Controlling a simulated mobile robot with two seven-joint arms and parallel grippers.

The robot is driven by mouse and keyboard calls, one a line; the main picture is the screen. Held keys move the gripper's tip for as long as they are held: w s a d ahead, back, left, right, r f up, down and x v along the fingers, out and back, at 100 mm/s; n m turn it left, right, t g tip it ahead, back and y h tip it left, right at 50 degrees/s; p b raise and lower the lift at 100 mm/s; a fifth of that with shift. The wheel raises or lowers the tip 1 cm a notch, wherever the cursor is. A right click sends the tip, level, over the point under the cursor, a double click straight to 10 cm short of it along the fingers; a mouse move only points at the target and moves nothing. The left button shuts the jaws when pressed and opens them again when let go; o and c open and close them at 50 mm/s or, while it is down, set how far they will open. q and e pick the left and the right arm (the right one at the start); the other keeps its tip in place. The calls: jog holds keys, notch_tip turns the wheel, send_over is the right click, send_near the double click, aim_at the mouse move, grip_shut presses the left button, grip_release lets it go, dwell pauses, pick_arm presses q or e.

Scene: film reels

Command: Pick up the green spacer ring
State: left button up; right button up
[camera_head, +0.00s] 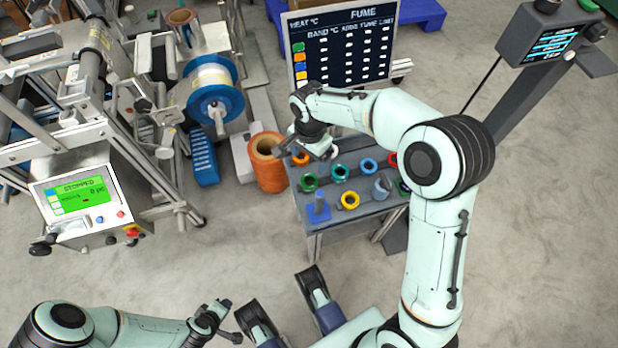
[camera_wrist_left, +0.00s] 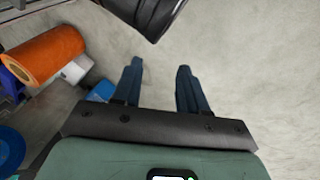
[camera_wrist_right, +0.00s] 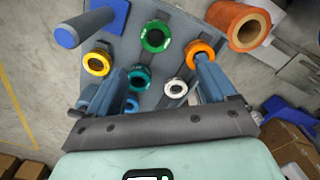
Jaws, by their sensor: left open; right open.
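A green ring (camera_head: 309,189) lies near the left edge of the grey table top; it shows whole in the right wrist view (camera_wrist_right: 155,49). A teal ring (camera_head: 340,177) lies beside it and also shows in the right wrist view (camera_wrist_right: 138,88). My left gripper (camera_wrist_left: 160,66) is open and empty, low over the floor, away from the table.
Orange (camera_wrist_right: 199,66), white (camera_wrist_right: 175,95) and yellow (camera_wrist_right: 97,73) rings lie close around. A blue post (camera_head: 319,205) stands at the table's near left corner. An orange spool (camera_head: 268,172) stands left of the table. A display board (camera_head: 345,50) rises behind it.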

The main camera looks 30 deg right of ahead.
jog(key=b, duration=0.1)
send_over(310, 184)
jog(key=f, duration=0.5)
jog(key=shift+w+d, duration=0.15)
jog(key=shift+w, duration=0.2)
jog(key=f, duration=0.1)
jog(key=f+b, duration=0.1)
jog(key=f, duration=0.1)
jog(key=f+b, duration=0.1)
jog(key=shift+s+a+f, duration=0.2)
jog(key=shift+s+f, duration=0.15)
jog(key=shift+f, duration=0.5)
pick_arm(q)
jog(key=s+a+f+g, duration=0.1)
jog(key=s+f+g, duration=0.1)
jog(key=s+f, duration=0.2)
notch_tip(310, 184, down, 2)
jog(key=shift+s+a, duration=0.2)
jog(key=shift+s, duration=0.15)
pick_arm(e)
jog(key=shift+r, duration=0.1)
jog(key=shift+c, duration=0.3)
jog(key=c, duration=1.1)
